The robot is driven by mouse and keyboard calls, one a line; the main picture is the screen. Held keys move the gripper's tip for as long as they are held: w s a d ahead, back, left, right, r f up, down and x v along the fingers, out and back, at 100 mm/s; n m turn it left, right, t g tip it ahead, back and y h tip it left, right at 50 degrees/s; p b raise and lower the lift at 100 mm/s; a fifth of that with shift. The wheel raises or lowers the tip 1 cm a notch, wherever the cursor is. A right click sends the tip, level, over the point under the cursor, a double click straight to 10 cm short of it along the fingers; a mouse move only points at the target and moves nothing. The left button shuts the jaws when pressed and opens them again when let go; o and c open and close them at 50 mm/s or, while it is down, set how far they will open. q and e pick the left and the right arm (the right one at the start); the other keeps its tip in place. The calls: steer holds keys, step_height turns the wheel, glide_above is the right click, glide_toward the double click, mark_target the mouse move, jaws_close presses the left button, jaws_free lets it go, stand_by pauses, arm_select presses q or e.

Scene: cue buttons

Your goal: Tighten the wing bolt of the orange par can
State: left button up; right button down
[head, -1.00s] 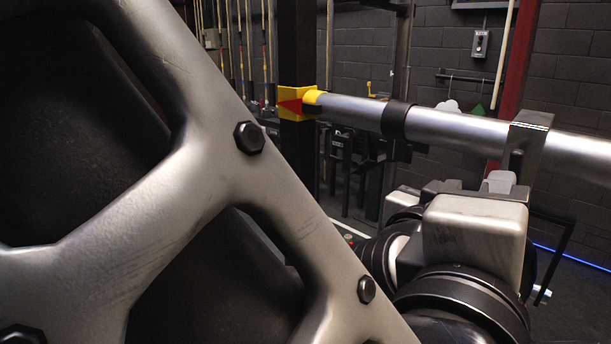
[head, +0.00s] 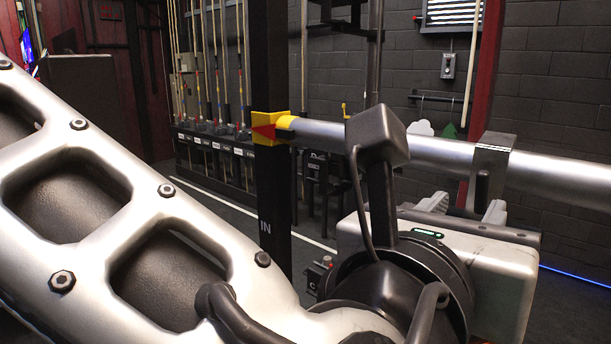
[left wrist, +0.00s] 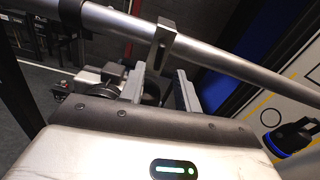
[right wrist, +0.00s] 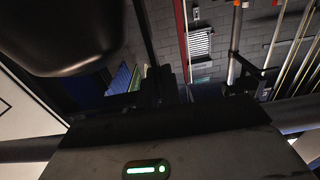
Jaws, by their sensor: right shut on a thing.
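A silver pipe (head: 430,150) runs across the head view, with a grey hook clamp (head: 489,167) on it; the clamp also shows in the left wrist view (left wrist: 163,45). My left gripper (head: 466,205) is just below the clamp. In the left wrist view its two pale fingers (left wrist: 160,90) stand apart, one on each side of the clamp's lower end. My right gripper (right wrist: 160,85) shows dark in the right wrist view, its fingers close together on something too dark to make out. I cannot see the orange par can or its wing bolt clearly in any view.
A black post (head: 271,190) with a yellow bracket (head: 268,127) stands at the pipe's left end. Ropes (head: 215,70) hang behind it before a dark brick wall. In the left wrist view a black-and-blue device (left wrist: 290,138) is at the lower right.

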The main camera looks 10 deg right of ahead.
mark_target(480, 188)
arm_select(q)
steer(key=x, duration=0.7)
jaws_close()
